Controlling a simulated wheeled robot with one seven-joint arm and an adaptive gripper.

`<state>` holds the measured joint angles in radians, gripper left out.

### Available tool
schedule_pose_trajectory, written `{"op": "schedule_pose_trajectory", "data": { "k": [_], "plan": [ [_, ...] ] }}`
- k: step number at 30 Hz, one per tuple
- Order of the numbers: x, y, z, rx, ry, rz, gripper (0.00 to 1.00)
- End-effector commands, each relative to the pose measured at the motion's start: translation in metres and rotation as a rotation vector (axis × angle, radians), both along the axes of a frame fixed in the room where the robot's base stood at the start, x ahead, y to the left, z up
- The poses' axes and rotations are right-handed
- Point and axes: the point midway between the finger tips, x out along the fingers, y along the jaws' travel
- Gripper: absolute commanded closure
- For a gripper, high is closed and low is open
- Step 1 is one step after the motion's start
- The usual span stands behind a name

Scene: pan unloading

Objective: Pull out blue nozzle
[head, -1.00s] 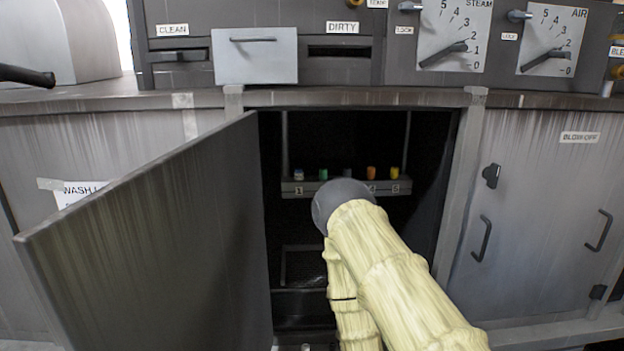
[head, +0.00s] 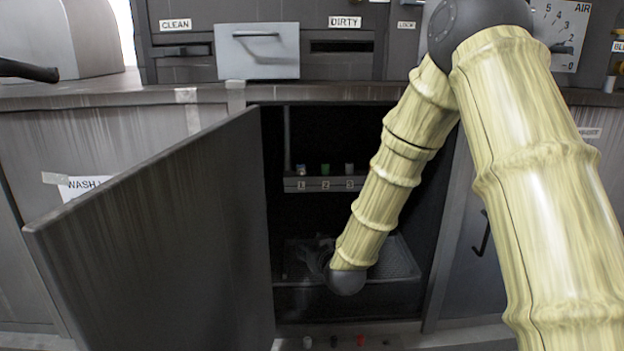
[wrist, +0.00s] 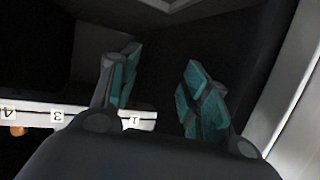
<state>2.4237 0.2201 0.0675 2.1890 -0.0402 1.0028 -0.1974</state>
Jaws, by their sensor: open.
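The small nozzle in slot 1 (head: 301,169) stands upright on the numbered rack (head: 295,185) inside the open cabinet. It looks bluish-white with a warm tint low down, and is very small here. My gripper (head: 320,252) is inside the cabinet, below the rack and above a mesh tray, partly hidden by my arm. In the wrist view my gripper (wrist: 152,88) is open, its teal pads apart with nothing between them. The rack also shows there (wrist: 80,118), labels inverted, apart from the fingertips. I cannot make out the blue nozzle in the wrist view.
A green nozzle (head: 325,169) and a grey nozzle (head: 349,168) stand in slots 2 and 3; my arm hides the higher slots. The cabinet door (head: 160,240) stands open at left. A mesh tray (head: 400,262) lies below the rack. A red piece (head: 360,341) shows at the bottom edge.

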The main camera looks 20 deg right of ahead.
Motion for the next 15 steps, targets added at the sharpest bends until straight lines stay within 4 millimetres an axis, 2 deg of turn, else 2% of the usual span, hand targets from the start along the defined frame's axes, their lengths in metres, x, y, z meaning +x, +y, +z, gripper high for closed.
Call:
{"op": "schedule_pose_trajectory", "data": {
  "k": [1, 3, 6, 10, 12, 15],
  "plan": [
    [0.012, -0.003, 0.031, -0.001, -0.058, -0.005, 0.53],
    [0.024, -0.007, 0.069, -0.004, -0.127, -0.011, 0.53],
    [0.035, -0.011, 0.114, -0.009, -0.211, -0.018, 0.53],
    [0.043, -0.015, 0.155, -0.012, -0.282, -0.025, 0.53],
    [0.045, -0.017, 0.168, -0.014, -0.306, -0.027, 0.53],
    [0.048, -0.018, 0.176, -0.015, -0.321, -0.029, 0.53]
  ]
}}
